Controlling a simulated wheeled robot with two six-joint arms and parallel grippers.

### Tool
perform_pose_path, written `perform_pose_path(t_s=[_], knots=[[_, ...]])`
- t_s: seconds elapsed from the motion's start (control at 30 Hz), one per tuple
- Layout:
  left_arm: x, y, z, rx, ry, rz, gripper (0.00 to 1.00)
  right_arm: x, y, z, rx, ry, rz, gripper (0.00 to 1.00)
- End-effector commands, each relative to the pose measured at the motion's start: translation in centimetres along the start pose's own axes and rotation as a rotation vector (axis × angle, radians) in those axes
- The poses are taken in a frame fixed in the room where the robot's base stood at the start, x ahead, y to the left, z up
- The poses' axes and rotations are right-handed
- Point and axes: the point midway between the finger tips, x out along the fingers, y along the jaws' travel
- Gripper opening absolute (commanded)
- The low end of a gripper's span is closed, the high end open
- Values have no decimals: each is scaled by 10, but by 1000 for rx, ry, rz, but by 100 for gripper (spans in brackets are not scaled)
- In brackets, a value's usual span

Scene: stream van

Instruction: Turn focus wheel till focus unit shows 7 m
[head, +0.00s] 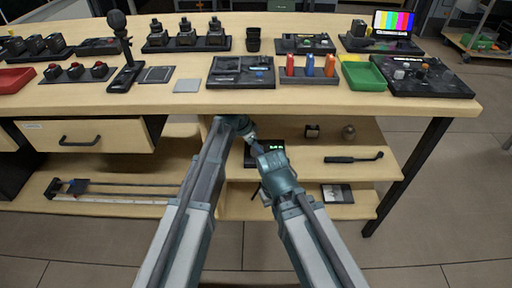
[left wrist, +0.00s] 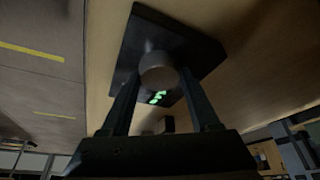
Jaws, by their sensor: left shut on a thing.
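The focus unit (head: 278,145) is a dark box on the shelf under the bench top, partly hidden by my arms in the head view. Its green display shows, but I cannot read the figure for sure. In the left wrist view the focus unit (left wrist: 128,50) is a dark plate with a round grey focus wheel (left wrist: 158,72) and green characters beside it. My left gripper (left wrist: 160,80) has its two fingers on either side of the wheel, shut on it. In the head view my left gripper (head: 262,143) reaches under the bench edge. My right gripper cannot be made out.
The bench top (head: 330,100) above carries control panels, a red tray (head: 15,78), a green tray (head: 364,76) and a colour-bar screen (head: 393,22). On the shelf right of the unit lies a dark handle-like tool (head: 350,158). My right arm lies close beside the left.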

Motion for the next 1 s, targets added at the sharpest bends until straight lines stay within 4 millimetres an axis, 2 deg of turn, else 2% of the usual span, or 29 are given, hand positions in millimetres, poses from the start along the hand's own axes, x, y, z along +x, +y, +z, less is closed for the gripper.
perform_pose_path(t_s=[0.3,0.87,0.9,1.0], knots=[[0,-1,0,109,-2,44,6,0,0,0,0,0,0,0],[0,-1,1,134,-3,55,6,0,0,0,0,0,0,0],[0,-1,1,134,-3,55,66,0,0,0,0,0,0,0],[0,-1,1,133,-3,55,84,0,0,0,0,0,0,0]])
